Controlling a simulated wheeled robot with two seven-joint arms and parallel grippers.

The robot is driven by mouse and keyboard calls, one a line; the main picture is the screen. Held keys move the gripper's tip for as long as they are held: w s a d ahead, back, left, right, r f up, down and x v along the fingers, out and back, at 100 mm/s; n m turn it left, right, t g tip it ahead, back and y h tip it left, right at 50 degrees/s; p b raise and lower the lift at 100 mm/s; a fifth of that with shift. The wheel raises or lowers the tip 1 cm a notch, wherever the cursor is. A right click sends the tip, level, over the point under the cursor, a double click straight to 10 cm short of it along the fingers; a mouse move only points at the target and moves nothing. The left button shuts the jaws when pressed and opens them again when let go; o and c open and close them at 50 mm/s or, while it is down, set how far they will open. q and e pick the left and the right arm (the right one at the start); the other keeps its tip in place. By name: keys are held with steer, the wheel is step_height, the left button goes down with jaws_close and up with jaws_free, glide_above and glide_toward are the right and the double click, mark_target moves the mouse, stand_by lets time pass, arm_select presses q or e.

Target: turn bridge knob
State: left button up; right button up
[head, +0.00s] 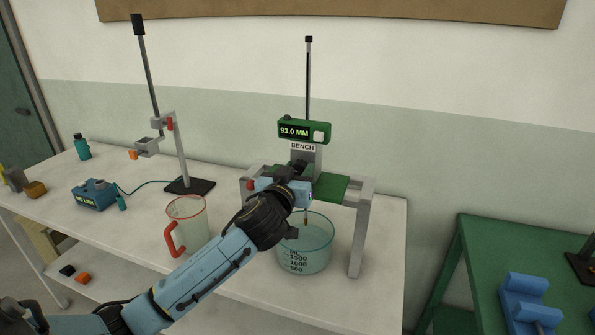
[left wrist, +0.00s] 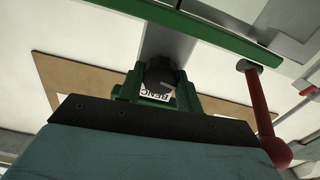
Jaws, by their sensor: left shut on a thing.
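The bridge is a grey frame (head: 364,225) with a green plate on top, standing over a glass beaker (head: 306,256). A green readout box (head: 304,131) on its post shows 93.0 MM, above a label reading BENCH. My left gripper (head: 297,176) reaches the front of the bridge, below that label, and is shut on the bridge knob. My wrist and gripper hide most of the grip in the head view. The dark round knob (left wrist: 160,75) shows in the left wrist view beside the upside-down label. My right gripper is not in view.
A red-handled lever (left wrist: 262,110) stands close beside the knob in the left wrist view. A red-rimmed jug (head: 187,224) stands left of my forearm. A stand with a clamp (head: 188,186) and a blue NO LINK box (head: 93,194) are farther left. A green table (head: 480,250) is at right.

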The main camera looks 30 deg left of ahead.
arm_select(q)
steer(key=shift+r+m+p, duration=0.1)
steer(key=shift+m+p, duration=0.55)
steer(key=shift+m, duration=0.35)
steer(key=shift+m+p, duration=0.55)
steer(key=shift+m, duration=0.85)
steer(key=o, duration=1)
steer(key=b+v, duration=0.1)
steer(key=v, duration=1.2)
steer(key=shift+s+b, duration=0.2)
steer(key=shift+b, duration=0.2)
